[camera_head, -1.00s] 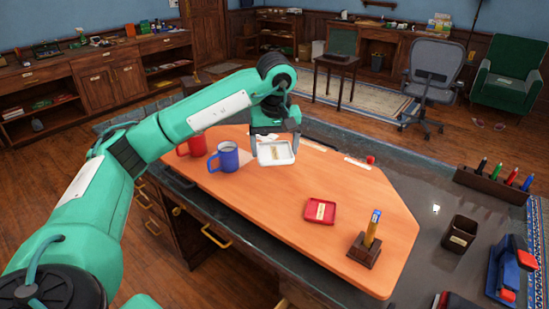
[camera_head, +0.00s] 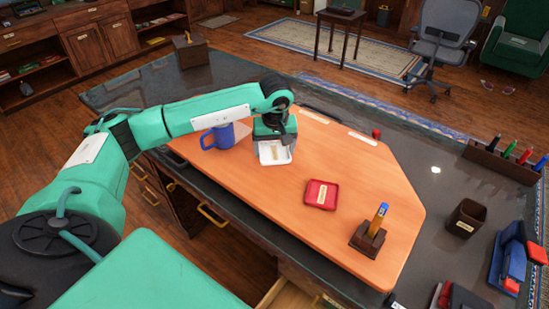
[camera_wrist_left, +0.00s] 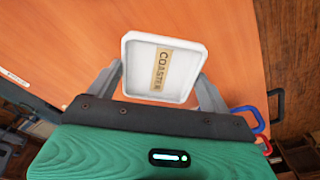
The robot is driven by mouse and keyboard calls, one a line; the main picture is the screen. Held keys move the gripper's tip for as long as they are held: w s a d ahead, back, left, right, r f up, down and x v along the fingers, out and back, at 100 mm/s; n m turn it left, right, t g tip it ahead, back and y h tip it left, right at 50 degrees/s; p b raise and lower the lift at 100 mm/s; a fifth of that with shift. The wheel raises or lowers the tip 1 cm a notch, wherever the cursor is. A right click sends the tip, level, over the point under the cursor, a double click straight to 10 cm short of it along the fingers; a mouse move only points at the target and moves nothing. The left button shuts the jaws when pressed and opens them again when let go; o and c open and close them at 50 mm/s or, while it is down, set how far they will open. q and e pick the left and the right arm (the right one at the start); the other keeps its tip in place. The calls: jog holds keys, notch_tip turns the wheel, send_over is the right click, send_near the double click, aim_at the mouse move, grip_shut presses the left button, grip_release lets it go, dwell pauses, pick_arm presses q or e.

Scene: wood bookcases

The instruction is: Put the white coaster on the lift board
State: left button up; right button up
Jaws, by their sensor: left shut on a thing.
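The white coaster (camera_head: 274,152) is a square shallow tray with a tan "COASTER" label. My left gripper (camera_head: 275,143) is shut on it, and in the left wrist view the coaster (camera_wrist_left: 140,66) sits between the two fingers (camera_wrist_left: 160,88). The coaster is over the orange lift board (camera_head: 370,190), right of the blue mug; whether it touches the board I cannot tell. My right gripper is not in view.
The blue mug (camera_head: 218,137) stands close to the left of the gripper. A red coaster (camera_head: 321,194) and a wooden pen holder (camera_head: 368,238) stand on the board to the right. The board between the white and red coasters is clear.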

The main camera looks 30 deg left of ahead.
aim_at(275, 156)
pick_arm(q)
jog(key=shift+f, duration=1.1)
notch_tip(275, 156, down, 3)
jog(key=shift+f+p, duration=0.2)
jog(key=shift+p, duration=0.25)
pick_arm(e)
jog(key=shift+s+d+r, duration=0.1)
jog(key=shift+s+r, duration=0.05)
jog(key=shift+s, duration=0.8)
pick_arm(q)
jog(key=shift+f, duration=0.15)
jog(key=shift+f+b, duration=0.1)
jog(key=shift+b, duration=0.2)
jog(key=o, duration=0.9)
jog(key=shift+o, duration=0.2)
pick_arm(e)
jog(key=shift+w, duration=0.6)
